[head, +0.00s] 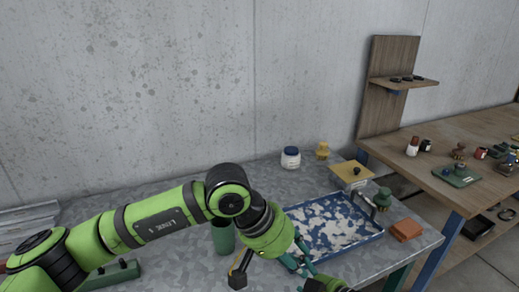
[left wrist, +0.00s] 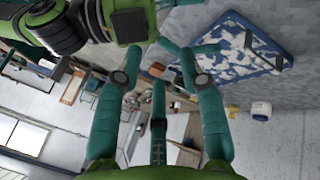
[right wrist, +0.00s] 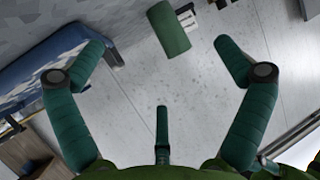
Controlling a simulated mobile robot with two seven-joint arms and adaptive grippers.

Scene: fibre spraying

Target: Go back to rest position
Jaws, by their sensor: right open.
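My left arm crosses the head view from the left. Its gripper (head: 302,258) is in front of the tray's near left side, partly hidden by the wrist. In the left wrist view the left gripper (left wrist: 161,50) has its fingers apart, with nothing seen held between them. My right gripper shows wide open and empty in the right wrist view (right wrist: 162,48). In the head view only a dark green piece at the bottom edge may belong to it. The blue-rimmed tray (head: 372,238) holds white flakes and also shows in the left wrist view (left wrist: 287,48).
The grey table carries a white jar (head: 290,158), a yellow bottle (head: 322,151), a yellow-topped container (head: 351,171), an orange block (head: 405,230) and a green cylinder (head: 223,238). A wooden bench (head: 430,175) with small items stands right. The table's back left is mostly clear.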

